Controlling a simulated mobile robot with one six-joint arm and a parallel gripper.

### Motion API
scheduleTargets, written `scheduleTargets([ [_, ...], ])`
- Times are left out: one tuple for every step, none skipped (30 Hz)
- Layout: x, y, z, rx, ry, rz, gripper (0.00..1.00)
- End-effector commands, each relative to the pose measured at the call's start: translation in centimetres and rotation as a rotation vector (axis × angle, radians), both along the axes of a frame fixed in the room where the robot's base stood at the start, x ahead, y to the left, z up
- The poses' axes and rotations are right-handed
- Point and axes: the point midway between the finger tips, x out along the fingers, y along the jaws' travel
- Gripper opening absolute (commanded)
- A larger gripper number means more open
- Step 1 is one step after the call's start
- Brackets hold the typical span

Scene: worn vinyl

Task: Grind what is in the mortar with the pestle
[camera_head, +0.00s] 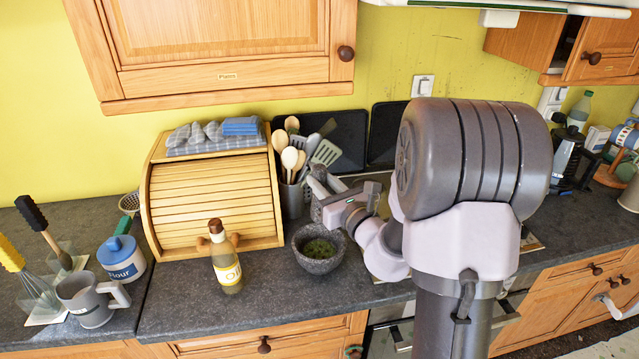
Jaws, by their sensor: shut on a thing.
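The dark grey stone mortar (331,264) stands upright on the counter, right of the bottle. Green leafy bits (318,248) lie in it. My gripper (319,190) is behind and above the mortar, close to the utensil pot, with my arm reaching in from the right. It is shut on a grey thing that I take for the pestle; it is small and hard to tell apart from the fingers. I see no part of it in the mortar.
A bottle (227,272) stands left of the mortar, before a wooden bread box (213,200). A utensil pot (292,200) stands behind the mortar. A grey jug (90,303) and flour jar (122,260) are at left. The counter in front of the mortar is clear.

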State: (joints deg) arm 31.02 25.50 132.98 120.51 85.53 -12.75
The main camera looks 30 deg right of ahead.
Motion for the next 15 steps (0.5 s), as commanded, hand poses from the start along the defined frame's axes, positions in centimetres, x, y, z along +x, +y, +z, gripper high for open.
scheduleTargets([
  [0.0,0.0,0.0,0.0,-0.002,0.0,0.0],
  [-0.1,0.0,0.0,0.0,-0.002,0.0,0.0],
  [-0.1,0.0,0.0,0.001,-0.003,0.0,0.0],
  [-0.1,0.0,-0.2,0.001,-0.003,0.0,0.0],
  [-0.1,0.0,-0.4,0.001,-0.003,0.0,0.0],
  [-0.1,0.0,-0.6,0.001,-0.003,0.0,0.0],
  [-0.1,0.0,-0.9,0.001,-0.003,0.0,0.0],
  [-0.1,0.0,-1.2,0.001,-0.003,0.0,0.0],
  [-0.1,0.0,-1.6,0.001,-0.003,0.0,0.0],
  [-0.1,0.0,-2.0,0.001,-0.003,0.0,0.0],
  [-0.1,0.0,-2.3,0.001,-0.003,0.0,0.0],
  [-0.1,0.0,-2.8,0.001,-0.003,0.0,0.0],
  [-0.1,0.0,-3.2,0.001,-0.003,0.0,0.0],
  [-0.1,0.0,-3.6,0.001,-0.003,0.0,0.0],
  [-0.1,0.0,-4.1,0.001,-0.003,0.0,0.0],
])
